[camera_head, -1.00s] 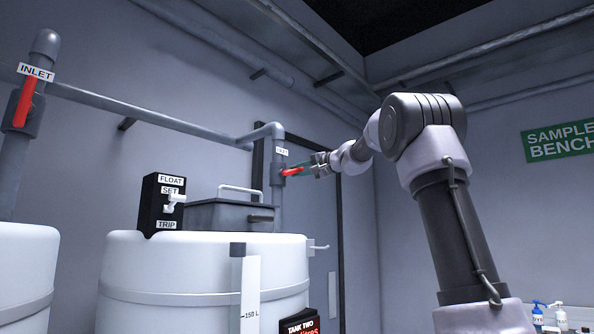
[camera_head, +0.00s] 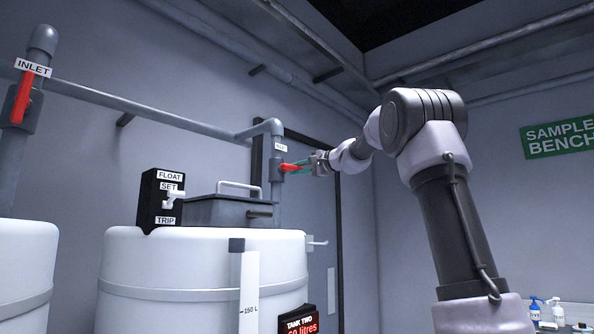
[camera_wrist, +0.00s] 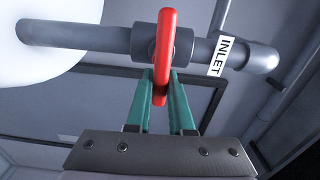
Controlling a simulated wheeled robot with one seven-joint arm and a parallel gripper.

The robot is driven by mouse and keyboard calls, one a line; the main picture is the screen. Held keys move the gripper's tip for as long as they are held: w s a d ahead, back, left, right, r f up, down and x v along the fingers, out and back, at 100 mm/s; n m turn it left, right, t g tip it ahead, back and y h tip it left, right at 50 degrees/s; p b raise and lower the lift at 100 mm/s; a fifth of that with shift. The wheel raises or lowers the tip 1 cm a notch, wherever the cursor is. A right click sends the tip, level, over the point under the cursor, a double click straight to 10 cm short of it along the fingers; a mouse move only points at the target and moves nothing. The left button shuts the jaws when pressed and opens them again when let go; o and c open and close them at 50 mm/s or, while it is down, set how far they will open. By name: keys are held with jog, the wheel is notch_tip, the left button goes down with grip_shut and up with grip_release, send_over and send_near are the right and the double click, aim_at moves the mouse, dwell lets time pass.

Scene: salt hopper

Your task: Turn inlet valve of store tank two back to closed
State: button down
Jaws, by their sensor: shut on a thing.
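In the head view the handle points sideways to the right, across the pipe. My gripper (camera_head: 305,167) reaches it from the right and is shut on the handle's outer end. In the wrist view the red handle (camera_wrist: 165,50) crosses the grey pipe (camera_wrist: 90,38), and its end is between the green fingers (camera_wrist: 160,98). The INLET label (camera_wrist: 222,54) is on the pipe beside the valve.
A black float box (camera_head: 160,198) and a grey lidded hatch (camera_head: 230,211) sit on tank two. Another inlet valve (camera_head: 28,98), its red handle along its pipe, stands at left. A tank two display (camera_head: 299,325) is at the lower front. Bottles (camera_head: 535,309) stand at lower right.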

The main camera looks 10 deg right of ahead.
jog(key=shift+f, duration=0.1)
jog(key=c, duration=0.8)
grip_release()
jog(key=v, duration=1.1)
jog(key=s+a+f+n+g+h, duration=0.1)
jog(key=s+a+f+g+h, duration=0.15)
jog(key=s+f, duration=0.55)
jog(key=s+a+f+n+g+h, duration=0.1)
jog(key=s+a+f+n+g, duration=0.15)
jog(key=s+f, duration=0.55)
jog(key=s+d+f+n+g+h, duration=0.2)
jog(key=s+f+h, duration=0.3)
jog(key=s+f, duration=1.1)
notch_tip(320, 180, down, 2)
jog(key=shift+s+d+f+n, duration=0.1)
jog(key=shift+s+d+n, duration=0.1)
jog(key=shift+s+n, duration=0.15)
